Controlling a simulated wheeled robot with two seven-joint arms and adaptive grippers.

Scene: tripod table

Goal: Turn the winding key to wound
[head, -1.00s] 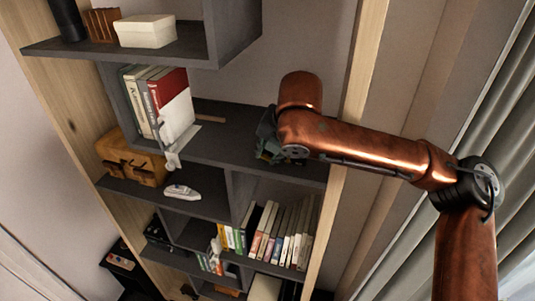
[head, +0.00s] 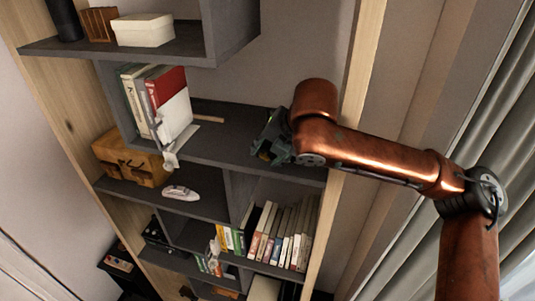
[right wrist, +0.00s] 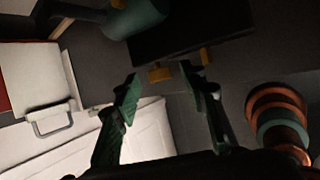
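My right gripper (head: 268,148) is at the right part of the middle dark shelf in the head view, under my copper arm. In the right wrist view its two green fingers (right wrist: 162,82) are spread with a clear gap. A dark box-like body (right wrist: 195,30) lies just beyond the fingertips, with a small yellow piece (right wrist: 160,74) low on it and another yellow piece (right wrist: 205,55) to its right. I cannot tell whether either is the winding key. The fingers hold nothing that I can see. My left gripper is not in view.
A teal cylinder (right wrist: 135,15) is above the left finger in the wrist view. A rounded copper-and-teal banded thing (right wrist: 278,120) is at right. Books (head: 138,100) and a white thing (head: 176,118) stand left on the shelf.

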